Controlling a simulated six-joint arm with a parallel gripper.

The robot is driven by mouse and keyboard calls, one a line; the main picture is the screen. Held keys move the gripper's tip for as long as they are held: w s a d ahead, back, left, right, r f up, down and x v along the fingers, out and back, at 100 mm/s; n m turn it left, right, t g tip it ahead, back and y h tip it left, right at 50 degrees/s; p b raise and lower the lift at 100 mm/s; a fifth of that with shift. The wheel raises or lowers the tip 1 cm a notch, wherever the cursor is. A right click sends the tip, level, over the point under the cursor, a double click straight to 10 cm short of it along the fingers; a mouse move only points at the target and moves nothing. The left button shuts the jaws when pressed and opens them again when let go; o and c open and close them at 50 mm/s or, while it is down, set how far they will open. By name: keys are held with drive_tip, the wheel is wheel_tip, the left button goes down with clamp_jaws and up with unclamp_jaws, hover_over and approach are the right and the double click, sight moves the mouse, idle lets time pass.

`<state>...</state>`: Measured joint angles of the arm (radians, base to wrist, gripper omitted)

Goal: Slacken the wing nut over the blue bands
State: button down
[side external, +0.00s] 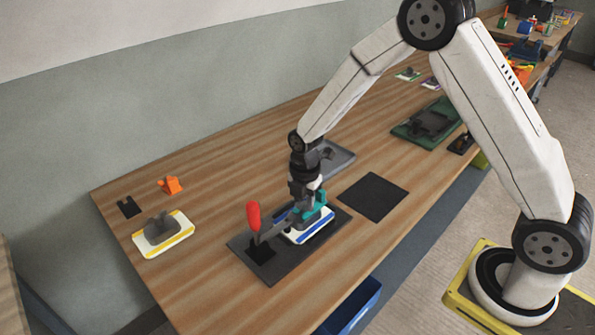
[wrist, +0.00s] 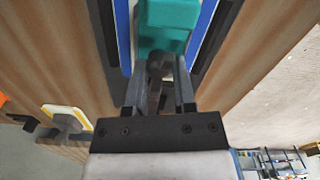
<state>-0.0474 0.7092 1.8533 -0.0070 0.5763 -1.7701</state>
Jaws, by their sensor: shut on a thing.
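A white mould with blue bands (side external: 312,233) sits on a dark grey base plate (side external: 270,274). A clamp with an upright red handle (side external: 253,216) stands at the plate's left end, its grey arm reaching over the mould. A teal piece (side external: 322,212) lies on top of the mould; it also shows in the wrist view (wrist: 168,28) between the two blue bands. My gripper (side external: 306,206) points down over the mould. In the wrist view its fingers (wrist: 163,82) are shut on a small grey part, seemingly the wing nut (wrist: 158,66), mostly hidden by them.
A yellow-banded mould (side external: 180,238) with a grey part on it lies at left, near an orange piece (side external: 171,185). A black square pad (side external: 373,196) lies right of the plate, a grey tray (side external: 342,161) behind. A green tray (side external: 405,133) is farther back. A blue bin (side external: 355,308) hangs in front.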

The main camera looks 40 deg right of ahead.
sight(305, 203)
drive_tip(key=shift+c, duration=2.1)
unclamp_jaws()
drive_tip(key=shift+r, duration=3.95)
drive_tip(key=s+d+r+m+t, duration=0.2)
drive_tip(key=s+m, duration=1.4)
drive_tip(key=m, duration=0.4)
drive_tip(key=shift+m+t, duration=0.3)
drive_tip(key=shift+m, duration=0.1)
